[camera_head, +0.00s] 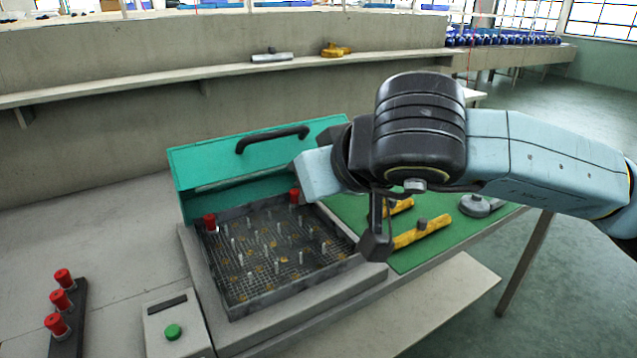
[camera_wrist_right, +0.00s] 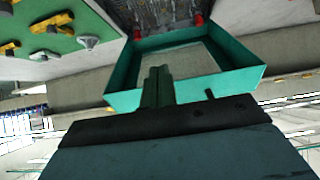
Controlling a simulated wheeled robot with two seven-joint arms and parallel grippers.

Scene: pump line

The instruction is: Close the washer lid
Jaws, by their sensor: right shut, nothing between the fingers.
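The washer lid (camera_head: 220,160) is teal and stands open, tilted up at the back of the washer. Its black handle (camera_head: 272,138) is on the upper panel. The washer basin (camera_head: 275,255) below is uncovered and shows a mesh floor with several upright pegs. My right arm reaches in from the right, its hand overlapping the lid's right end in the head view. In the right wrist view my right gripper (camera_wrist_right: 157,72) is shut and empty, in front of the open lid (camera_wrist_right: 240,82). I cannot tell whether it touches the lid. My left gripper is not in view.
A green mat (camera_head: 440,255) right of the washer holds yellow and grey parts. A control box with a green button (camera_head: 173,331) and a rack of red-capped pieces (camera_head: 61,300) stand at left. A long shelf (camera_head: 150,90) runs behind.

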